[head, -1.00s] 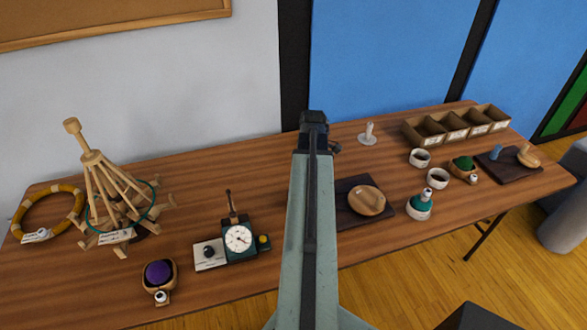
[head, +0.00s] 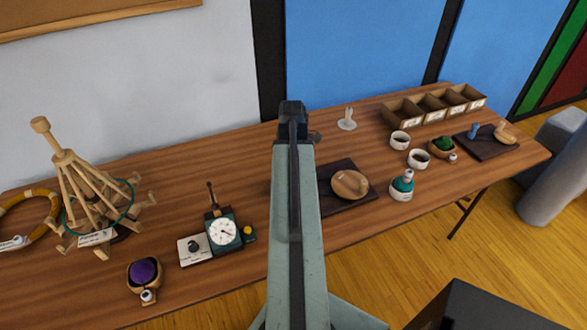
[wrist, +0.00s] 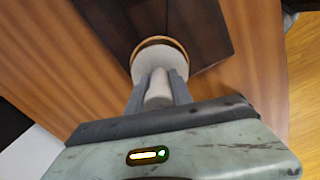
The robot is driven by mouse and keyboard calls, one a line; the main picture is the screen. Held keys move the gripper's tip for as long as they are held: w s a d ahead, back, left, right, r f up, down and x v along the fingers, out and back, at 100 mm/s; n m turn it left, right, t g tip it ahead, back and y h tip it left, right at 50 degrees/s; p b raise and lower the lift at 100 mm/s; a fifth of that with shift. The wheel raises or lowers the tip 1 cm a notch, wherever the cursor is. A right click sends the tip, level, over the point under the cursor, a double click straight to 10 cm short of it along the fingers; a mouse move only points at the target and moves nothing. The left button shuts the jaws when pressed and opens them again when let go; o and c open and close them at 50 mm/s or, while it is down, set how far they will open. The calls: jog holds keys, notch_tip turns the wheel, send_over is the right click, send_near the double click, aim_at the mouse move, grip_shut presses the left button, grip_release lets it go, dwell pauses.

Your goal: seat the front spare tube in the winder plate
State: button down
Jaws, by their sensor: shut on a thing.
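In the wrist view my gripper (wrist: 159,80) is shut on a pale grey tube (wrist: 158,92), whose wide pale disc (wrist: 160,62) lies beyond the fingertips. A thin wooden rim (wrist: 158,40), likely the winder plate, shows past the far edge of this disc, over a dark board. I cannot tell whether disc and wood touch. In the head view the round wooden plate (head: 349,184) sits on its dark board (head: 345,206), right of my arm. My gripper and the tube are hidden there behind my arm. Another white tube (head: 347,120) stands upright behind the plate.
A divided box (head: 432,108) stands at the back right. Cups (head: 400,140) and a teal-and-white bottle-like item (head: 402,186) are right of the plate. A dial device (head: 222,231), purple ball in a bowl (head: 145,271) and wooden swift (head: 85,190) are left.

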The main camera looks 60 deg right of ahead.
jog(key=shift+f+b, duration=1.7)
jog(key=shift+f, duration=0.3)
jog(key=c, duration=1.1)
grip_release()
jog(key=shift+o, duration=0.2)
jog(key=shift+r, duration=0.15)
notch_tip(320, 180, up, 8)
jog(key=p, duration=0.8)
jog(key=shift+f, duration=0.2)
